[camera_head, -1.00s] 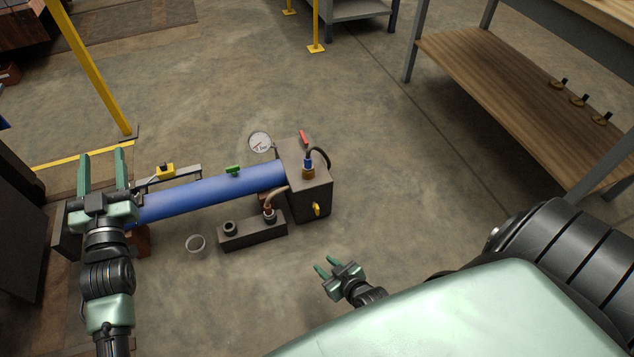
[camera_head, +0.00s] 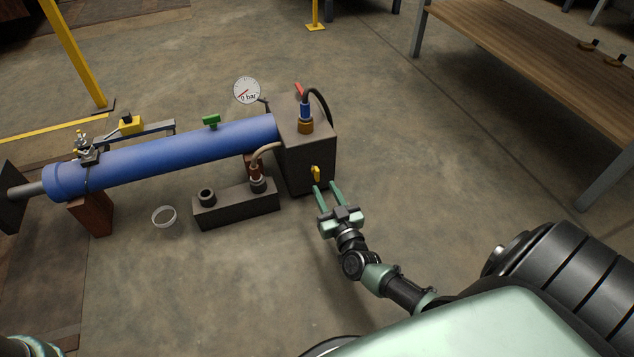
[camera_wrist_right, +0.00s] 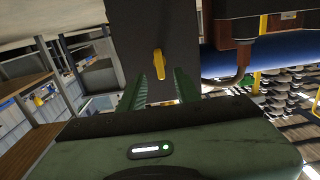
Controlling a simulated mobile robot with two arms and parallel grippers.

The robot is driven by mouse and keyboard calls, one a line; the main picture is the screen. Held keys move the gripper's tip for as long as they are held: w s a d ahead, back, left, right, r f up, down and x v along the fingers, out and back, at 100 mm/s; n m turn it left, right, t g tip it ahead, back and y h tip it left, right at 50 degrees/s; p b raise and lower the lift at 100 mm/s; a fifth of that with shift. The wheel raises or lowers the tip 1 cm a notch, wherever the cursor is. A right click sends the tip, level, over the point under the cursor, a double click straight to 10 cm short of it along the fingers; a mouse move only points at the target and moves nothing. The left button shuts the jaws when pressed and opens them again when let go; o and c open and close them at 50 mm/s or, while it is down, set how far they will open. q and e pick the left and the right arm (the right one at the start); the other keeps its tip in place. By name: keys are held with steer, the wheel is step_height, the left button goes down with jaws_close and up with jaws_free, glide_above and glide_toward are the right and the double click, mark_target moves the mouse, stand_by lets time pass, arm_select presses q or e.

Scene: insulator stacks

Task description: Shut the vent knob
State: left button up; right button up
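The yellow vent knob (camera_head: 316,173) sits on the front face of the dark block (camera_head: 309,150) at the right end of the blue cylinder (camera_head: 170,157). My right gripper (camera_head: 327,188) is open and empty, with its fingertips close to the knob. In the right wrist view the knob (camera_wrist_right: 158,63) appears upright, just beyond and between the open fingers (camera_wrist_right: 160,85); contact cannot be made out. My left gripper is out of the head view; only a bit of green shows at the lower left corner.
A gauge (camera_head: 247,91) reads 0 bar. A red lever (camera_head: 299,90) and a hose fitting (camera_head: 305,112) top the block. A green handle (camera_head: 211,121) is on the cylinder. A small dark manifold (camera_head: 235,205) and a white ring (camera_head: 164,216) are on the floor. A wooden bench (camera_head: 520,60) stands right.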

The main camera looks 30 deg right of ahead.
mark_target(318, 176)
steer(key=b+x, duration=0.3)
steer(key=x, duration=0.3)
steer(key=shift+w+f, duration=0.1)
steer(key=shift+w, duration=0.05)
steer(key=shift+w+d+b, duration=0.15)
steer(key=shift+w+b, duration=0.2)
steer(key=shift+w, duration=0.15)
steer(key=shift+c, duration=0.3)
jaws_close()
